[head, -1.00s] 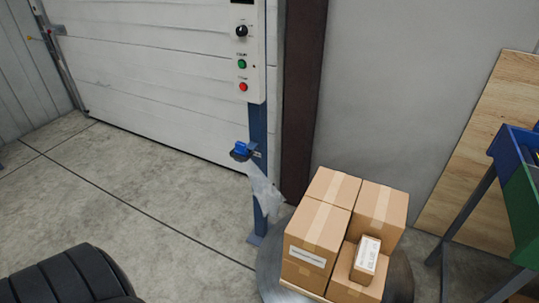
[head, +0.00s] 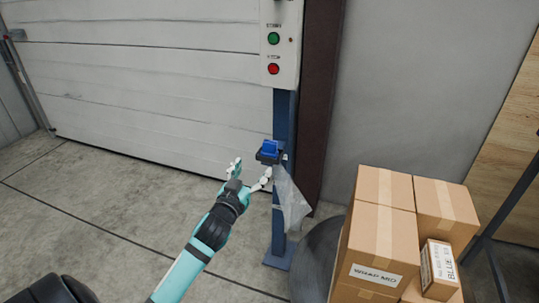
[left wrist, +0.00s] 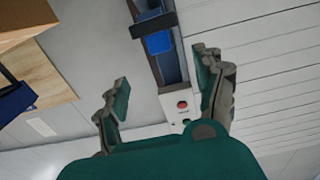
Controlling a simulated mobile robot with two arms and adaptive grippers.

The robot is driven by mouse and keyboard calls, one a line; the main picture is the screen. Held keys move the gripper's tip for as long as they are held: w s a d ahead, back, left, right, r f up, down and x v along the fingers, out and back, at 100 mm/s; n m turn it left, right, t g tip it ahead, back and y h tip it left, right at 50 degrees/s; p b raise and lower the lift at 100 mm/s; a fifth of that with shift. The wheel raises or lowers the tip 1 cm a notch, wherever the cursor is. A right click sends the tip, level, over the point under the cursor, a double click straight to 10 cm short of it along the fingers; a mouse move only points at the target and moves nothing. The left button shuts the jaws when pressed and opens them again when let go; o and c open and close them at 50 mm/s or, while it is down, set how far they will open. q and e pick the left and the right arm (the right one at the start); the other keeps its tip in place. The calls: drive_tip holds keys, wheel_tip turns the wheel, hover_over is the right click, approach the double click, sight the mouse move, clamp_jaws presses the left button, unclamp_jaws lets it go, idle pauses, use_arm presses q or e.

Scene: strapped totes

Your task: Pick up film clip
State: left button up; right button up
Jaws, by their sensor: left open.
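The film clip (head: 270,148) is a small blue piece on a dark bracket on the blue post (head: 284,115). A pale, see-through film (head: 290,203) hangs below it. In the left wrist view the blue clip (left wrist: 158,43) shows beyond and between my spread fingers. My left gripper (head: 251,171) is open and empty, just left of and a little below the clip in the head view. I see no contact with the clip. My right gripper is out of view.
A control box (head: 280,45) with green and red buttons sits above the clip. Stacked cardboard boxes (head: 378,245) stand at the right. A white shutter door (head: 150,75) is behind. Concrete floor left of the post is open.

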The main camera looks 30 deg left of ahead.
sight(269, 144)
use_arm(q)
drive_tip(key=b+x, duration=0.1)
drive_tip(key=x, duration=0.8)
drive_tip(key=shift+w, duration=0.15)
drive_tip(key=shift+r+b+x, duration=0.2)
drive_tip(key=shift+b+x, duration=0.05)
drive_tip(key=shift+x, duration=1.1)
drive_tip(key=shift+r+b+x, duration=0.2)
drive_tip(key=shift+x, duration=1.15)
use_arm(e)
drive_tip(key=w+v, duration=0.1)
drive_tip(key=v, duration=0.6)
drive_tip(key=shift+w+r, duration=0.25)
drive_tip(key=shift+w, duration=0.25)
use_arm(q)
drive_tip(key=c, duration=1.3)
drive_tip(key=shift+r, duration=0.1)
